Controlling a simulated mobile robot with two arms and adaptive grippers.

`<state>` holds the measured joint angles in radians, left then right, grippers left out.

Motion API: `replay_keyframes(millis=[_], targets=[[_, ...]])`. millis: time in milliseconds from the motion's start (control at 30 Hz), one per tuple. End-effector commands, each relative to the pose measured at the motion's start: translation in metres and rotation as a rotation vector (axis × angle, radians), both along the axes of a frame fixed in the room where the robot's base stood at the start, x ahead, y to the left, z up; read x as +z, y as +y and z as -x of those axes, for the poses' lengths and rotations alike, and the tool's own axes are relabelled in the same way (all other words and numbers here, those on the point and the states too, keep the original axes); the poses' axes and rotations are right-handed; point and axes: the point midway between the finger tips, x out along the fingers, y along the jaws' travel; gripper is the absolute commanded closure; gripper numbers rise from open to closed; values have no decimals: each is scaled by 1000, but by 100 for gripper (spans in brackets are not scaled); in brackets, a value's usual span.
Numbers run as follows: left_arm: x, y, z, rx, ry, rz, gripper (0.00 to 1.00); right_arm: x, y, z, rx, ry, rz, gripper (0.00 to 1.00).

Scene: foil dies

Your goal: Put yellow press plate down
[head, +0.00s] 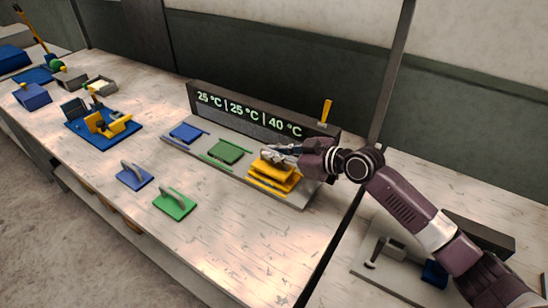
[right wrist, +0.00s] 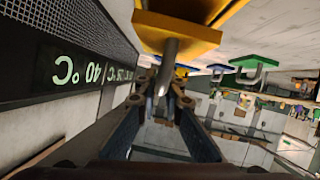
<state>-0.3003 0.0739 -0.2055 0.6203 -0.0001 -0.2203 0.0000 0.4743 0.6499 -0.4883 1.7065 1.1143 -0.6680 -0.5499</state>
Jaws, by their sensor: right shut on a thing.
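The yellow press plate (head: 283,171) is at the right-hand station of the grey heater base (head: 238,172), above or on the yellow piece (head: 267,185) there. I cannot tell whether the two touch. My right gripper (head: 272,154) is over the plate, shut on its grey handle. In the right wrist view the yellow press plate (right wrist: 192,38) fills the top, and its grey bar handle (right wrist: 171,62) runs down between the fingertips (right wrist: 164,98). My left gripper is not in view.
A display (head: 250,112) behind the base reads 25 °C, 25 °C, 40 °C. Blue (head: 186,132) and green (head: 226,151) pieces sit on the other stations. A blue plate (head: 134,177) and a green plate (head: 176,205), both with handles, lie in front. A yellow upright (head: 326,110) stands behind the right end.

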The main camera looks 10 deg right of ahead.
Motion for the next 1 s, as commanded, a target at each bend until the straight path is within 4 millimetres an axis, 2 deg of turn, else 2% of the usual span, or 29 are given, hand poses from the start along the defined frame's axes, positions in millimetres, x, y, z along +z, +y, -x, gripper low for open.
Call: replay_keyframes(millis=[167,567,600,733,1000], targets=[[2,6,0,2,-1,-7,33,-16,0,-1,-2,-5,-4,100],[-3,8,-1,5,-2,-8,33,-22,0,-1,-2,-8,-3,100],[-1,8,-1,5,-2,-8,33,-23,0,0,-1,-1,-1,88],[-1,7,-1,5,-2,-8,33,-23,0,0,-1,-1,-1,75],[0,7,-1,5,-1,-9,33,-23,0,0,-1,-1,-1,75]])
